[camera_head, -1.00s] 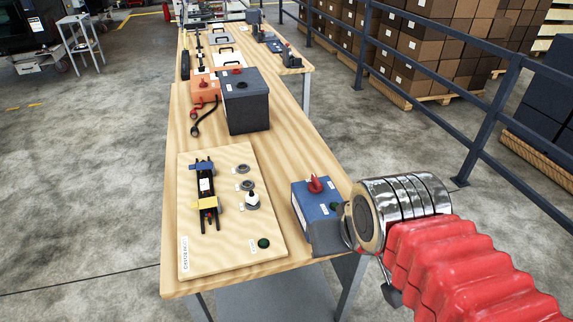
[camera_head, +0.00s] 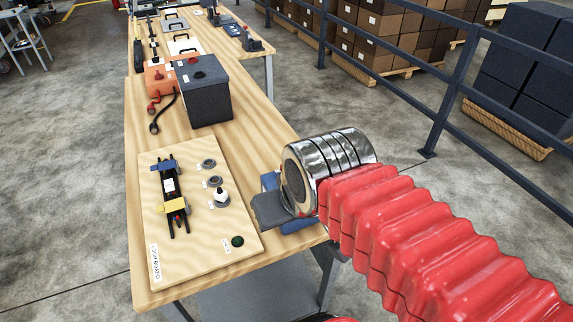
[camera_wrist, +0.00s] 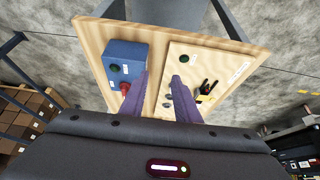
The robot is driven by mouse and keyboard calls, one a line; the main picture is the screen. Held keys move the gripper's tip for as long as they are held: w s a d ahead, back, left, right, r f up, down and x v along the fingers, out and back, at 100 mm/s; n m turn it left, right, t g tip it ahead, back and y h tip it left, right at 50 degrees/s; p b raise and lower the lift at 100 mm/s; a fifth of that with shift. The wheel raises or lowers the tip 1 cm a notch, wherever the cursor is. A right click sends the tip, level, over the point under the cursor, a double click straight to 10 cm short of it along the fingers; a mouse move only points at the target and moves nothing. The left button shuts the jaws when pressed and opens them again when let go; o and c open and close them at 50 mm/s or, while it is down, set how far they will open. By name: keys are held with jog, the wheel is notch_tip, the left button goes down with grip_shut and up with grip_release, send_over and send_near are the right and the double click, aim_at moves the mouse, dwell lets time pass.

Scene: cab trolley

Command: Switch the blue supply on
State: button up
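The blue supply (camera_head: 298,227) stands at the near right corner of the wooden table, mostly hidden in the head view by my arm and gripper. In the wrist view the blue supply (camera_wrist: 125,50) shows its top with a dark green round part (camera_wrist: 114,68), white labels and a red knob (camera_wrist: 125,88). My gripper (camera_wrist: 160,75) is open and empty, its two purple fingers apart. The left finger overlaps the supply's edge in the picture, close to the red knob; whether it touches cannot be told. The knob is hidden in the head view.
A wooden board (camera_head: 160,258) with a black device, round parts and a dark green button lies left of the supply. A dark box (camera_head: 205,95) and an orange box (camera_head: 157,80) stand farther back. A blue railing (camera_head: 440,115) runs along the right.

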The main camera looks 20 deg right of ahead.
jog(key=w+d+r+g, duration=0.2)
jog(key=w+d, duration=0.3)
jog(key=w, duration=0.5)
jog(key=w+d+r+g, duration=0.3)
jog(key=w+d, duration=0.1)
jog(key=w, duration=0.6)
jog(key=shift+w+d+g, duration=0.2)
jog(key=shift+d+g, duration=0.1)
jog(key=shift+d, duration=0.05)
jog(key=shift+f, duration=0.1)
notch_tip(320, 180, down, 14)
jog(key=shift+r, duration=0.15)
jog(key=shift+c, duration=0.6)
grip_shut()
jog(key=shift+d, duration=0.15)
